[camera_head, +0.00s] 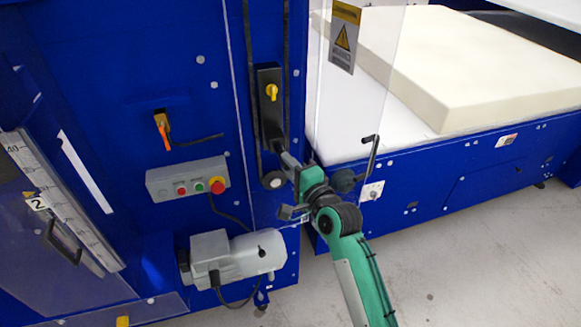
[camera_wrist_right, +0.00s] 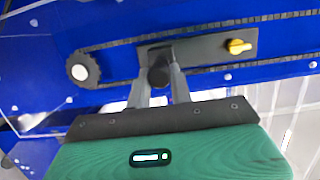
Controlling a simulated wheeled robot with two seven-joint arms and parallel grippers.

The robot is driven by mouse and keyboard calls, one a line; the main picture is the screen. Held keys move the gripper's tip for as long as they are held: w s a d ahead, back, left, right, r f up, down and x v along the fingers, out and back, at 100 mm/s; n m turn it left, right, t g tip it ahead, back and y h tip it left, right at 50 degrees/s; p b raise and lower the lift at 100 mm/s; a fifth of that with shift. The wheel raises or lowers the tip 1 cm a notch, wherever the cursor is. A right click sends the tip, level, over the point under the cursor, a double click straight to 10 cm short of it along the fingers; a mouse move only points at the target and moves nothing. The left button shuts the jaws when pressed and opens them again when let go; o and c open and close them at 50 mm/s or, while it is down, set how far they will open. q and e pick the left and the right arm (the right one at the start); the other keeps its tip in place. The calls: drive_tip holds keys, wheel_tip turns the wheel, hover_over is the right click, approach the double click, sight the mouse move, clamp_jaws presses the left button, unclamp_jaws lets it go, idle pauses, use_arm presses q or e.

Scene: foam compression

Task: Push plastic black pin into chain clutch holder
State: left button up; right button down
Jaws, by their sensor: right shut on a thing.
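The black plate on the blue machine, which looks like the chain clutch holder (camera_head: 267,110), is upright in the head view and lies crosswise in the right wrist view (camera_wrist_right: 200,50). A yellow knob (camera_head: 271,92) sits on it, and also shows in the right wrist view (camera_wrist_right: 238,47). My right gripper (camera_head: 283,157) is at the plate's lower end. In the right wrist view, its two grey fingers (camera_wrist_right: 160,80) are shut on a round black pin (camera_wrist_right: 160,68), in front of the plate's end opposite the knob. I cannot tell how deep the pin sits. My left gripper is out of view.
A toothed black chain or belt (camera_wrist_right: 120,55) runs past the plate to a wheel (camera_head: 272,180). A button box (camera_head: 188,180), a grey motor (camera_head: 240,258) and a black crank (camera_head: 372,152) are near my arm. A foam block (camera_head: 450,70) lies on the white bed.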

sight(285, 168)
drive_tip(key=shift+w+a, duration=0.25)
drive_tip(key=shift+w, duration=0.4)
drive_tip(key=c, duration=1.2)
unclamp_jaws()
drive_tip(key=shift+o, duration=0.2)
drive_tip(key=shift+s, duration=0.1)
drive_tip(key=shift+s+a+p+v, duration=0.15)
drive_tip(key=shift+p+v, duration=0.3)
drive_tip(key=shift+v, duration=0.5)
drive_tip(key=shift+s+a+p+v, duration=0.15)
drive_tip(key=shift+p+v, duration=0.3)
drive_tip(key=shift+v, duration=0.45)
drive_tip(key=shift+s+a+p+v, duration=0.1)
drive_tip(key=shift+a+p+v, duration=0.25)
drive_tip(key=shift+v, duration=0.6)
drive_tip(key=shift+d, duration=0.1)
drive_tip(key=shift+s+d+f, duration=0.1)
drive_tip(key=shift+s, duration=0.1)
drive_tip(key=b+v, duration=0.4)
drive_tip(key=v, duration=0.9)
